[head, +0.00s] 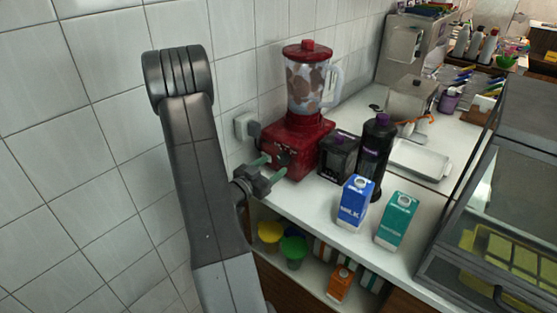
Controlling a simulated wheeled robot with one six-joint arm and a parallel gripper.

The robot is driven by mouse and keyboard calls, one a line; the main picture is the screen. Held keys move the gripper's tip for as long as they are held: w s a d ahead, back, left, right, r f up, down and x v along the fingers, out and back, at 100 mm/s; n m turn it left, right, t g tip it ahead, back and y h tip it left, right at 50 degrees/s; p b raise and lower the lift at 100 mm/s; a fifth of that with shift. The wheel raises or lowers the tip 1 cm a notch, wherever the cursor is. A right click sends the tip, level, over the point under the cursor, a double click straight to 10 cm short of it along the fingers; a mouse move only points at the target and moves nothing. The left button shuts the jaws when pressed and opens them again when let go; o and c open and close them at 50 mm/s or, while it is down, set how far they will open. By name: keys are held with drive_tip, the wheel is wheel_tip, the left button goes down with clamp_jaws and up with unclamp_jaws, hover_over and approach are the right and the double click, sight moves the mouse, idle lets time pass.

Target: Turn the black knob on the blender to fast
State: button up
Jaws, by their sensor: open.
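The red blender (302,140) stands on the white counter against the tiled wall, with a clear jug (307,88) on top holding brown and pale contents. The jug has a red lid and a clear handle on its right. My gripper (265,167) is at the front left of the blender base, its two greenish fingers pointing at the base's front face. The fingers are apart and nothing shows between them. A dark spot on the front face near the fingers may be the black knob, but it is too small and partly hidden to tell its setting.
A dark box (338,157) and a black bottle with a purple cap (375,150) stand right of the blender. A blue milk carton (355,203) and a teal carton (397,220) stand nearer the counter's front edge. A wall socket (243,124) is behind the gripper.

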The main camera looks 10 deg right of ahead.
sight(281, 161)
drive_tip(key=shift+p+x, duration=0.3)
drive_tip(key=shift+x, duration=1.65)
drive_tip(key=c, duration=1)
